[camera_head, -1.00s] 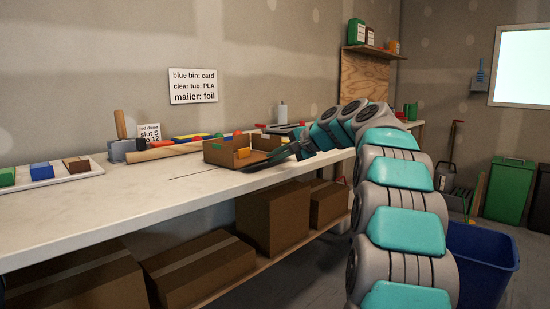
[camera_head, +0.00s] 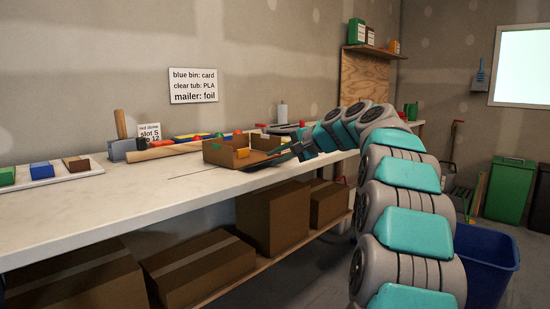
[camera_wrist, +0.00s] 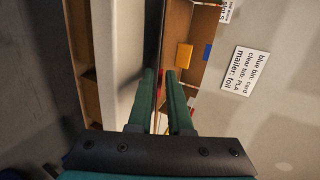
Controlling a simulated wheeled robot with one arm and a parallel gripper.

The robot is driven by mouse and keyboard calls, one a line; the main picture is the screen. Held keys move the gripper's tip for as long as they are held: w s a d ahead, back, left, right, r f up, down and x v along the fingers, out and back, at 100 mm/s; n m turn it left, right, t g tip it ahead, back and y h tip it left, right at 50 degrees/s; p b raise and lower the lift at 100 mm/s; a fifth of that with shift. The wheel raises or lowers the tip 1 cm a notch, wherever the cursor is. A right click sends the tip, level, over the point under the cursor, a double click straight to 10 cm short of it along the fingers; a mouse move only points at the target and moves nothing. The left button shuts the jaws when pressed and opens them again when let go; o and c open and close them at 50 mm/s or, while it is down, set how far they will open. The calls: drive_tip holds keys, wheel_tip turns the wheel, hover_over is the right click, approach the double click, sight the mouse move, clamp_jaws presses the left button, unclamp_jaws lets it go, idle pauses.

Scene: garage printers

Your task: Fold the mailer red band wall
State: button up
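The mailer is a brown open-topped cardboard box (camera_head: 228,155) on the workbench, with small coloured items inside. Its right-hand wall leans outward, low over the bench, toward my gripper (camera_head: 297,150). I cannot make out a red band on that wall. In the wrist view the green fingers of my gripper (camera_wrist: 161,74) are a little apart. The thin dark edge of a box wall (camera_wrist: 159,35) runs up from near the gap between them. I cannot tell whether either finger touches it. The box interior and a yellow block (camera_wrist: 184,54) show right of the fingers.
The white workbench (camera_head: 110,205) is clear in front. A wall sign (camera_head: 193,85) hangs behind. Cardboard boxes (camera_head: 272,220) fill the shelf below; a blue bin (camera_head: 487,255) stands right.

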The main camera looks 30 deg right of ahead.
drive_tip(key=v, duration=0.7)
